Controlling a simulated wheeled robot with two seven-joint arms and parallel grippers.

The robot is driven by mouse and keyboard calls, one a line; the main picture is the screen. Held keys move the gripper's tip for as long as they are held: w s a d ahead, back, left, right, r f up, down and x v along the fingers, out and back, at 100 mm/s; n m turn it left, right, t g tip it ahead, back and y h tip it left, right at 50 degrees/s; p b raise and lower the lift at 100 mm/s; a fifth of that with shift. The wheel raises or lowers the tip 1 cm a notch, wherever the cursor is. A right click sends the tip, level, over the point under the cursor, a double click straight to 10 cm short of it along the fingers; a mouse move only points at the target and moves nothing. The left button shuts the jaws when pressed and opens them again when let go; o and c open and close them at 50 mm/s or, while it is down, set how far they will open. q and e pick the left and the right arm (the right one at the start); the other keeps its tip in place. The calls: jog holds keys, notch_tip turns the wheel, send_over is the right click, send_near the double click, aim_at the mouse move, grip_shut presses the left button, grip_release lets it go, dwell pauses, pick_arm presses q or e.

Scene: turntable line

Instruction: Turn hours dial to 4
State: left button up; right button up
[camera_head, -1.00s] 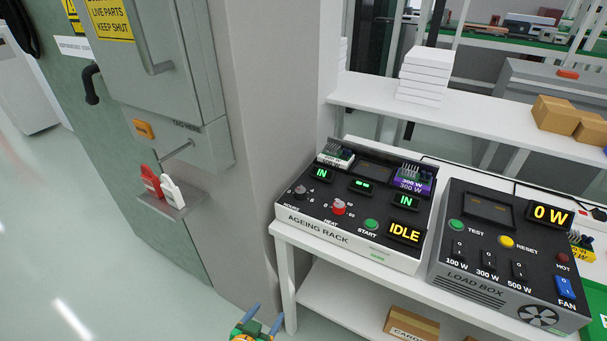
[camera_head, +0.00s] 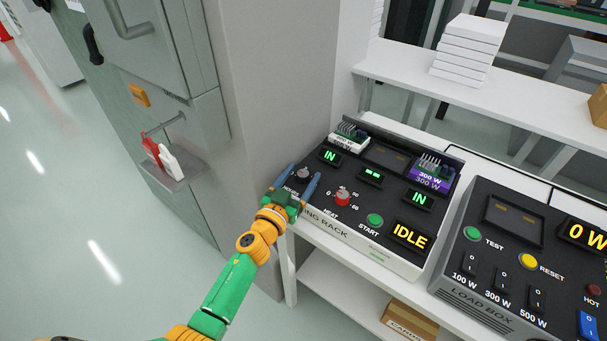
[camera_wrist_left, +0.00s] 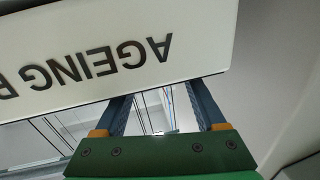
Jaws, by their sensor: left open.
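The hours dial (camera_head: 303,174) is a small grey knob at the left end of the black top of the ageing rack (camera_head: 376,262). My left gripper (camera_head: 304,171) is open, with one blue finger on each side of the dial in the head view. I cannot tell whether the fingers touch it or how low they are. The dial's pointer and most of its scale are too small or covered to read. In the left wrist view, the rack's white front (camera_wrist_left: 90,65) hides the fingertips, and the dial does not show. My right gripper is not in view.
The red heat knob (camera_head: 342,199) sits close to the right of my left gripper, with the green start button (camera_head: 375,220) beyond it. The display reads IDLE (camera_head: 410,235). The load box (camera_head: 480,290) stands at the right. A grey wall column rises at the left.

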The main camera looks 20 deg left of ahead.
pick_arm(q)
jog(key=shift+w+d+f, duration=0.15)
jog(key=shift+w+f, duration=0.05)
jog(key=shift+w, duration=0.7)
jog(key=shift+s+r, duration=0.1)
jog(key=shift+s, duration=0.05)
jog(key=shift+c, duration=0.4)
grip_shut()
jog(key=shift+r+m+g+h+p, duration=0.1)
jog(key=shift+m+g+h+p, duration=0.25)
jog(key=shift+m+h, duration=0.7)
jog(key=h, duration=0.1)
jog(key=m+g+h, duration=0.1)
jog(key=m+h+b, duration=0.1)
jog(key=h, duration=0.1)
jog(key=shift+f, duration=0.25)
jog(key=shift+r+m+g+h, duration=0.1)
jog(key=shift+m+g+h, duration=0.25)
jog(key=shift+g+h, duration=0.15)
jog(key=shift+o, duration=0.4)
grip_release()
